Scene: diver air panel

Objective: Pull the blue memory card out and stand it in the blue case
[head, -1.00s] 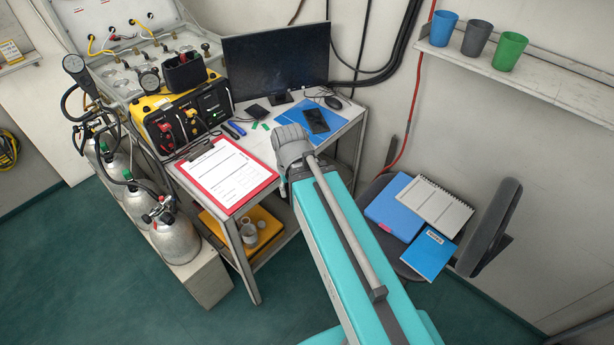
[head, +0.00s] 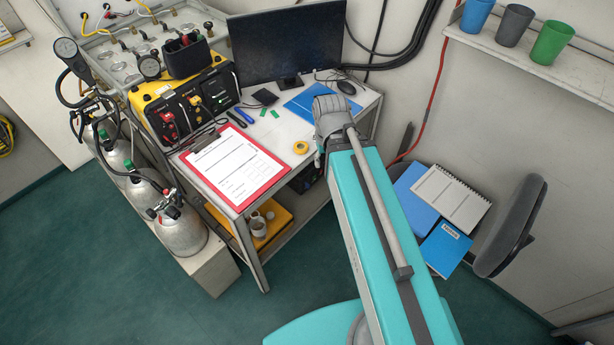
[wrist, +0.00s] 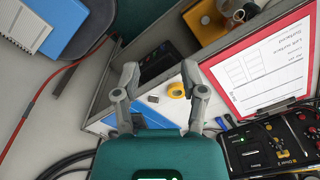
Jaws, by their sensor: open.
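I cannot make out the blue memory card in either view. No blue case can be told for sure. A dark blue pen-like piece (head: 243,115) lies on the desk left of the monitor, beside a small black device (head: 266,97).
The monitor (head: 286,48) and yellow-black air panel (head: 184,105) stand behind. A chair (head: 512,225) with blue folders is at right. Cups (head: 552,42) stand on a shelf.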

